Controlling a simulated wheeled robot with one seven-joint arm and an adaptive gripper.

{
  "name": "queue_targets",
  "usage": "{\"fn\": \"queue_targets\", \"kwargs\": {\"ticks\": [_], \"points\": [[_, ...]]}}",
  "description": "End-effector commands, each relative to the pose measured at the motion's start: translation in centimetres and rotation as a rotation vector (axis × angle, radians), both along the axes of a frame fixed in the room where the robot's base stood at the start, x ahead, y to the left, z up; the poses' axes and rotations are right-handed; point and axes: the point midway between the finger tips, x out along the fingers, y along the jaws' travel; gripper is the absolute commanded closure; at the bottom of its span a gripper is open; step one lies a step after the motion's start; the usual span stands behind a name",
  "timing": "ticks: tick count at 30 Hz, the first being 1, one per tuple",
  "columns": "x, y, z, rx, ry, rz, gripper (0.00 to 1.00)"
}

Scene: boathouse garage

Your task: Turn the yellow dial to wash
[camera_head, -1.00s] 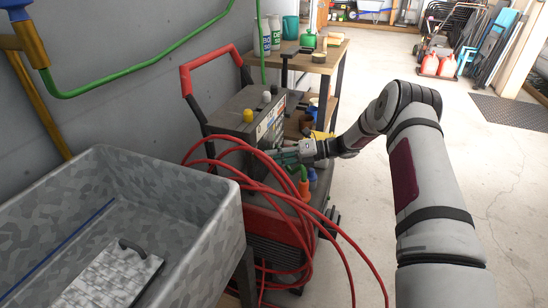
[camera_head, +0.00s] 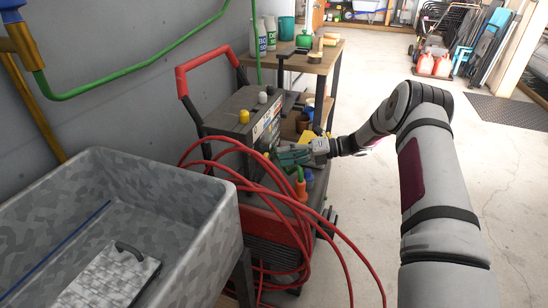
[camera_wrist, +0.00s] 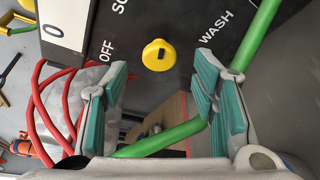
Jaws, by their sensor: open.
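The yellow dial (camera_wrist: 159,55) is round, with a dark slot near its middle, on the machine's dark panel (camera_wrist: 175,18). The panel's white lettering reads OFF to the dial's left and WASH to its right; a label starting "SO" is cut off above. My gripper (camera_wrist: 161,64) is open and empty. Its teal fingers stand either side of the dial in the wrist view, apart from it. In the head view, my gripper (camera_head: 287,156) is at the panel side of the grey machine (camera_head: 228,128); I cannot make out the dial there.
Red hose loops (camera_head: 290,222) hang around the machine below my gripper. A green hose (camera_wrist: 160,140) passes behind the fingers. A yellow knob (camera_head: 244,117) tops the machine. A grey sink (camera_head: 225,205) stands left, a wooden bench (camera_head: 325,58) behind.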

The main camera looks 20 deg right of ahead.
Motion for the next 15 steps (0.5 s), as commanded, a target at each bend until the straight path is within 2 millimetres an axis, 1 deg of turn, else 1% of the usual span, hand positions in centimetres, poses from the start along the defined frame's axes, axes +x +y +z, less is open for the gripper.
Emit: {"fn": "queue_targets", "kwargs": {"ticks": [1,6,10,15], "points": [[-0.2,-1.2,0.2,-0.001,-0.002,-0.005,0.47],[-1.1,-4.2,0.8,-0.001,0.0,-0.003,0.47],[-1.6,-5.7,1.1,-0.001,0.0,-0.002,0.47],[-1.9,-6.6,1.3,-0.001,0.0,0.0,0.47]]}}
